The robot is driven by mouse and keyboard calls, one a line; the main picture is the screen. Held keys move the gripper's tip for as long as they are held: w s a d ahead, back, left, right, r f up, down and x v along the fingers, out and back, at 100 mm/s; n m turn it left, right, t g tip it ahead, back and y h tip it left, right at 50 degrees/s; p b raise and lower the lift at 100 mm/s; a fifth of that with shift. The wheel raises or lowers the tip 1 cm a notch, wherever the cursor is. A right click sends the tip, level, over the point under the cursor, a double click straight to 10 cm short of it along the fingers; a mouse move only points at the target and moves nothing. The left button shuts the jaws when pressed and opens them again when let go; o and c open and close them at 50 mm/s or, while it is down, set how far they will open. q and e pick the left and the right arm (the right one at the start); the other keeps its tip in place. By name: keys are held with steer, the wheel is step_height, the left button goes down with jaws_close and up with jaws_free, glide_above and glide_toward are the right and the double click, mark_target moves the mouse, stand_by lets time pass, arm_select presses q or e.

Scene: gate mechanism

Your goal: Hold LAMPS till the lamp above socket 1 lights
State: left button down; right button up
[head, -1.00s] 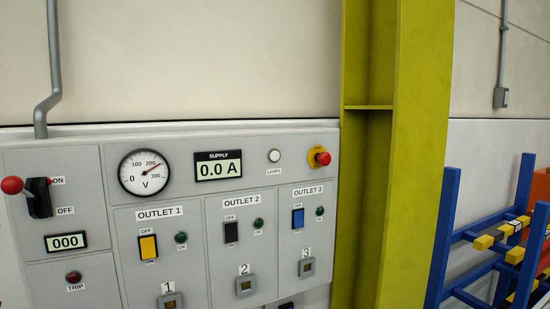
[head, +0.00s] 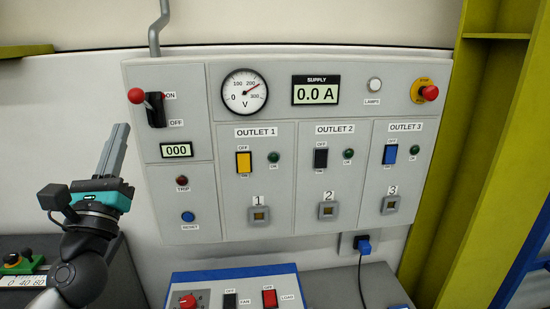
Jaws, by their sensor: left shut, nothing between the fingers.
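The grey control panel (head: 185,225) hangs on the wall in the head view. The white LAMPS button (head: 374,85) sits at its upper right, with the LAMPS label under it. Socket 1 (head: 259,215) is at the bottom of the OUTLET 1 section. Above it a green lamp (head: 273,157) looks dark, next to the yellow switch (head: 244,162). My left gripper (head: 116,136) is shut and empty, pointing up at the left of the panel, well away from the LAMPS button. My right gripper is not in view.
A red emergency stop (head: 430,93) sits right of the LAMPS button. A red-knobbed lever (head: 137,96) is at the panel's upper left. Below are a bench box with switches (head: 235,279) and a blue plug (head: 364,246) with a cable. A yellow-green column (head: 470,150) stands at the right.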

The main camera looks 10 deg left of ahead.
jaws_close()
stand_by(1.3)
